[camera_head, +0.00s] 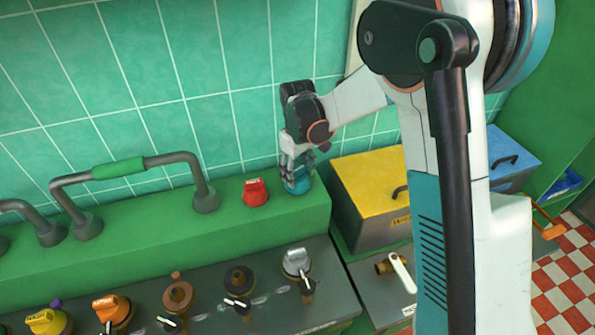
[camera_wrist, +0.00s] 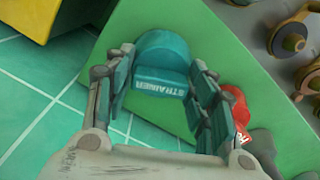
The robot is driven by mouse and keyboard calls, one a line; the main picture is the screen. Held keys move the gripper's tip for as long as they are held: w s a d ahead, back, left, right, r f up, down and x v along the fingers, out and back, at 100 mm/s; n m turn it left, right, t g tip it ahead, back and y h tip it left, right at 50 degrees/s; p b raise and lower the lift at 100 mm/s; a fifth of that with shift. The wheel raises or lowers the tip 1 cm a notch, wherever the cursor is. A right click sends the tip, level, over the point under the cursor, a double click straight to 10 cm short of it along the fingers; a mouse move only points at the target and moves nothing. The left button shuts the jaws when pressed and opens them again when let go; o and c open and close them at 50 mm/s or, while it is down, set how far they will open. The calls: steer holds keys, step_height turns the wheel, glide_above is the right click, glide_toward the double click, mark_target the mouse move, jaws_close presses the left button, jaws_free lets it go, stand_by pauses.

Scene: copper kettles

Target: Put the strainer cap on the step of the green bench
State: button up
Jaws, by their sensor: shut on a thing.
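The teal strainer cap (camera_wrist: 160,82), with its label readable in the wrist view, is between the two fingers of my gripper (camera_wrist: 162,65). My gripper is shut on it. In the head view the strainer cap (camera_head: 297,186) is at the right end of the step of the green bench (camera_head: 120,238), just under my gripper (camera_head: 297,165). I cannot tell whether the cap touches the step or hangs slightly above it. My fingers hide part of the cap.
A red cap (camera_head: 256,192) stands close to the left on the step; it also shows in the wrist view (camera_wrist: 236,110). A grey pipe handle (camera_head: 205,195) is further left. Several coloured caps line the lower counter. A yellow-lidded box (camera_head: 365,180) stands to the right.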

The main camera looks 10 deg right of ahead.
steer(key=shift+f+b, duration=0.4)
steer(key=shift+f, duration=0.05)
steer(key=o, duration=1.1)
steer(key=shift+c, duration=0.2)
steer(key=shift+r, duration=0.15)
step_height(320, 180, up, 12)
